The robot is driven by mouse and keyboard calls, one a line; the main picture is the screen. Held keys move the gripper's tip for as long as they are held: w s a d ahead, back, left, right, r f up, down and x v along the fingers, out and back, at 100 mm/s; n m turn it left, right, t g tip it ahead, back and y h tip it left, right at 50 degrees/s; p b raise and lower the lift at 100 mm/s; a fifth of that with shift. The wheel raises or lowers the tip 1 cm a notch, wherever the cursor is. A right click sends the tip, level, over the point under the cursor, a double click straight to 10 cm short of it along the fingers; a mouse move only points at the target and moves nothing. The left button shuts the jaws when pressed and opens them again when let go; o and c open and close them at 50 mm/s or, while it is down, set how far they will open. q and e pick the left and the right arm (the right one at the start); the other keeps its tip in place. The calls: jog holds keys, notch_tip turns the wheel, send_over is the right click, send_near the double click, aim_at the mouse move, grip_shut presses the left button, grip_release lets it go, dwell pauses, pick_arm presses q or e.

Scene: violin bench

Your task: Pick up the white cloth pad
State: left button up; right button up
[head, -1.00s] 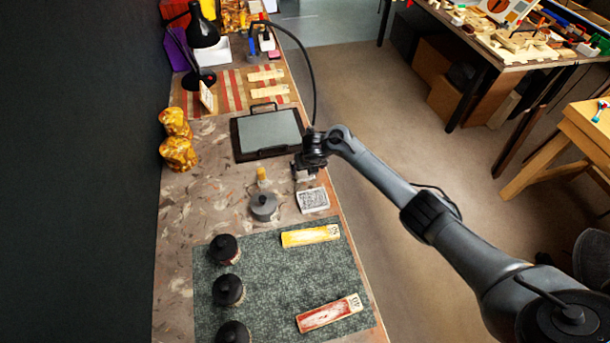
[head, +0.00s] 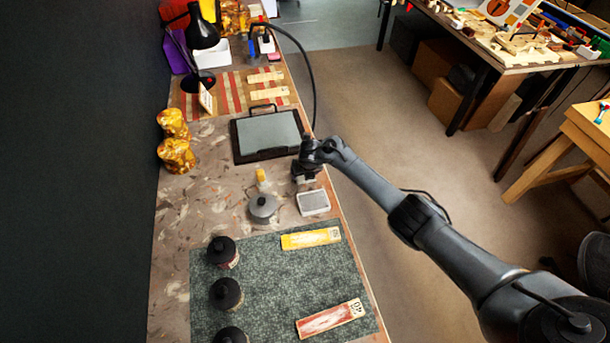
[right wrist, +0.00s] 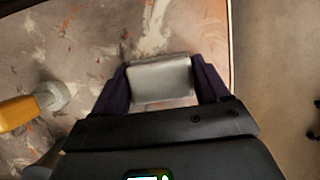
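The white cloth pad (right wrist: 160,80) looks like a pale grey-white block in the right wrist view. It fills the gap between the two dark fingers of my right gripper (right wrist: 160,88), and both fingers appear to touch its sides. I cannot tell whether the pad is clear of the bench top. My left gripper is out of view.
A dark-framed plate (head: 267,133) lies behind. Dark-lidded jars (head: 226,294) stand on the green mat (head: 275,280).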

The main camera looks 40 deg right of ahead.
jog(key=c, duration=0.5)
jog(key=shift+o, duration=0.2)
jog(key=shift+r, duration=0.15)
jog(key=shift+r, duration=0.5)
notch_tip(320, 180, up, 3)
jog(key=shift+r+p, duration=0.15)
jog(key=shift+p, duration=0.6)
jog(key=s+d+r+p, duration=0.2)
jog(key=s+d+r, duration=0.4)
jog(key=s+d, duration=0.1)
jog(key=shift+s+d+r+p, duration=0.2)
jog(key=shift+s+d+p, duration=0.2)
jog(key=shift+d, duration=0.45)
